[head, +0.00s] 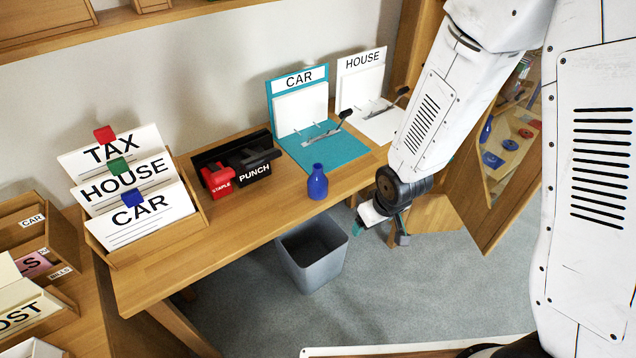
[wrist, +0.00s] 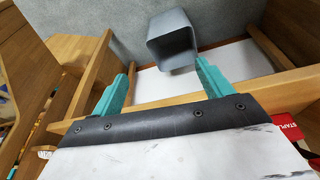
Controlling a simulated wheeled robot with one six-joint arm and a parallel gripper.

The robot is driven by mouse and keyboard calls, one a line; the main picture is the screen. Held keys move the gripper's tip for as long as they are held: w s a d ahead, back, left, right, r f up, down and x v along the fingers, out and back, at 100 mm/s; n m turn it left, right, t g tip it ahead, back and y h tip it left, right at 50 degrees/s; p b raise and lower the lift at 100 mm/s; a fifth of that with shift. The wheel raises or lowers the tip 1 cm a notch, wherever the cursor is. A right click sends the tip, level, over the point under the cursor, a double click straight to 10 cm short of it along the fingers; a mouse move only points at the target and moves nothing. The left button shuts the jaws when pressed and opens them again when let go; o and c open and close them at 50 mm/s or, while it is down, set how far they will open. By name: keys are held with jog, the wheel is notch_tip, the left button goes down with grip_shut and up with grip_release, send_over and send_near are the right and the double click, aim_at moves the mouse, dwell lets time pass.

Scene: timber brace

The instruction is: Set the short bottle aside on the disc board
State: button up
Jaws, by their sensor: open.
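The short blue bottle (head: 317,183) stands upright near the front edge of the wooden desk, in front of the teal CAR board. My gripper (head: 380,232) is open and empty, to the right of the bottle and apart from it, beyond the desk's front edge. In the wrist view, its two teal fingers (wrist: 160,70) are spread with nothing between them, and the bottle is not seen. What looks like the disc board (head: 508,145), with red and blue discs on it, is at the right, partly hidden by my arm.
A grey bin (head: 312,255) stands on the floor below the desk edge; it also shows in the wrist view (wrist: 172,38). A red stapler (head: 217,181) and black punch (head: 254,168) sit left of the bottle. Card holder (head: 155,240) is farther left. Clip boards stand behind.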

aim_at(325, 184)
jog(key=w+a+f+n+t+y, duration=0.1)
jog(key=w+a+f+t+y, duration=0.3)
jog(key=a, duration=0.3)
jog(key=w+a+r+t, duration=0.1)
jog(key=r, duration=0.1)
jog(key=w+a+r+t+y, duration=0.1)
jog(key=w+r, duration=0.1)
jog(key=w+a+r+t+y, duration=0.1)
jog(key=w+r+t, duration=0.1)
jog(key=shift+n, duration=0.3)
jog(key=shift+w+a+r+y, duration=0.1)
jog(key=shift+w+a+y, duration=0.05)
jog(key=shift+w+y, duration=0.15)
jog(key=x, duration=0.7)
jog(key=shift+a, duration=0.2)
jog(key=c, duration=1.3)
